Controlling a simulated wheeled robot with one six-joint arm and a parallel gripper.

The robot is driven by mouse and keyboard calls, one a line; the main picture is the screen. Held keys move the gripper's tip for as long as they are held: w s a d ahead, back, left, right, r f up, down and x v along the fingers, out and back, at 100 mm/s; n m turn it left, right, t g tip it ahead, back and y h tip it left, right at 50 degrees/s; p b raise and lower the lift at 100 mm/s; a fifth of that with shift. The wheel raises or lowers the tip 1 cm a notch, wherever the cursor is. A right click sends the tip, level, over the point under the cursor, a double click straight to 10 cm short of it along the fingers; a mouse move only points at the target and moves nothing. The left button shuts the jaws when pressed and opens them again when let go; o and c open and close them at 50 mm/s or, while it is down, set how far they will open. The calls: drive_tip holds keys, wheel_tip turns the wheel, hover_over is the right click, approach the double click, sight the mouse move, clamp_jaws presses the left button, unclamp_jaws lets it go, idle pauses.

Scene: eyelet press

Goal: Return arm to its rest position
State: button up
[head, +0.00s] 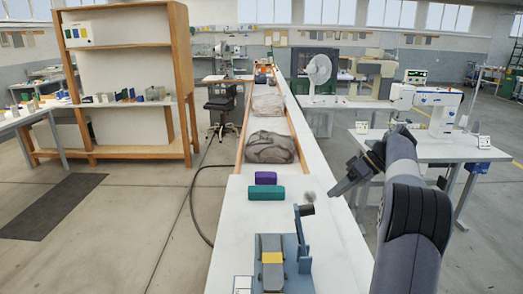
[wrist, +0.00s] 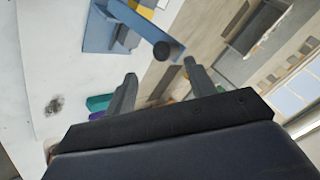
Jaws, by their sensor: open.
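My gripper (head: 343,184) is at the end of my raised arm, to the right of the long white table in the head view. In the wrist view its two fingers (wrist: 160,76) stand apart with nothing between them. The blue eyelet press (head: 293,270) is on the near end of the table, with a grey and yellow piece on it. Its blue lever (head: 302,235) stands up and ends in a dark knob (head: 307,210). In the wrist view the knob (wrist: 167,50) appears beyond the fingers; my gripper looks apart from it.
A teal block (head: 265,194) and a purple block (head: 266,178) lie behind the press, with a dark smudge beside them. Grey bundles (head: 269,147) lie farther along the table. A sewing machine table (head: 430,148) stands at right, a wooden shelf (head: 183,70) at left.

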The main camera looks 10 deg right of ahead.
drive_tip(key=x, duration=0.9)
